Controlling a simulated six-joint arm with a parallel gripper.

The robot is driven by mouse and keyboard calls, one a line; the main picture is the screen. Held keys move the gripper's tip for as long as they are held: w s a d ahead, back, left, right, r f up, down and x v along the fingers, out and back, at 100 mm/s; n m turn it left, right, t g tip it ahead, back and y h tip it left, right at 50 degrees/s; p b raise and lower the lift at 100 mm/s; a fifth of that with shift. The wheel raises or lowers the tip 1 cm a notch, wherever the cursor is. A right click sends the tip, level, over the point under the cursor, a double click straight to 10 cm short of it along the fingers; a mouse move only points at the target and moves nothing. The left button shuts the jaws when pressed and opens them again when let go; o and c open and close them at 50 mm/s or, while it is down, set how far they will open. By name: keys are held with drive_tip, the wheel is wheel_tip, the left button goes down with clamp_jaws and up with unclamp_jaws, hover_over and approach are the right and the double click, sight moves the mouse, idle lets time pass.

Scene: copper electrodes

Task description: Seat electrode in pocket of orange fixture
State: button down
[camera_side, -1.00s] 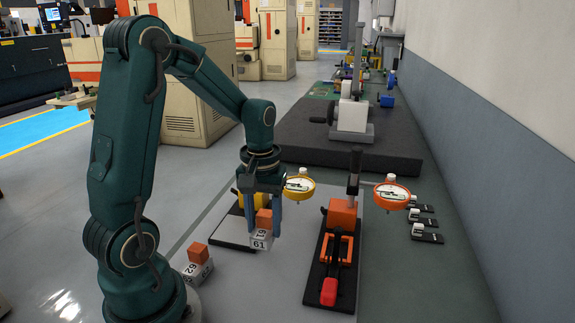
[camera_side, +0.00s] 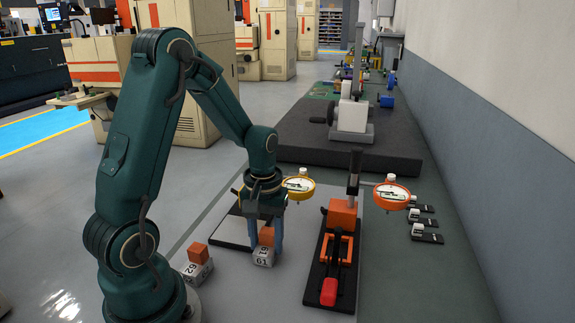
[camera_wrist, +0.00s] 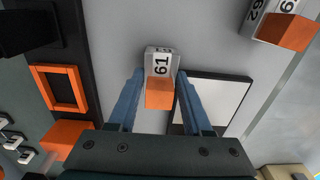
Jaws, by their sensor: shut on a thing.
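My gripper (camera_side: 264,238) is shut on electrode 61, with one blue finger on each side of its orange block (camera_side: 266,236). The grey base (camera_side: 263,257) marked 61 is below the block, low over the grey floor plate; I cannot tell whether it touches. The wrist view shows the electrode (camera_wrist: 160,64) between the fingertips (camera_wrist: 160,88). The orange fixture (camera_side: 341,216) stands to the right of my gripper on a black base with a red handle (camera_side: 328,291). The wrist view shows its square orange frame (camera_wrist: 60,88) at left, open in the middle and apart from the electrode.
Electrode 62 (camera_side: 196,271) stands to the left, near my arm. A flat pale plate with a black edge (camera_wrist: 211,103) lies beside my gripper. A yellow dial gauge (camera_side: 299,186) and an orange one (camera_side: 392,193) stand behind. Bare floor plate lies between electrode 61 and the fixture.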

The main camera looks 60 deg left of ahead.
sight(266, 234)
drive_tip(key=shift+s+f, duration=0.1)
drive_tip(key=shift+f, duration=0.45)
drive_tip(key=shift+c, duration=1.6)
unclamp_jaws()
wheel_tip(266, 234, up, 13)
drive_tip(key=s+d+r+m+t, duration=0.2)
drive_tip(key=s+d+m+t, duration=0.3)
drive_tip(key=d+m, duration=0.3)
drive_tip(key=s+d, duration=0.1)
drive_tip(key=d, duration=0.1)
drive_tip(key=shift+d+r, duration=0.25)
drive_tip(key=shift+d, duration=0.05)
drive_tip(key=shift+o, duration=0.4)
drive_tip(key=shift+s+d+f+m+t, duration=0.15)
drive_tip(key=shift+s+d+m+t, duration=0.15)
drive_tip(key=shift+s+d+m, duration=0.15)
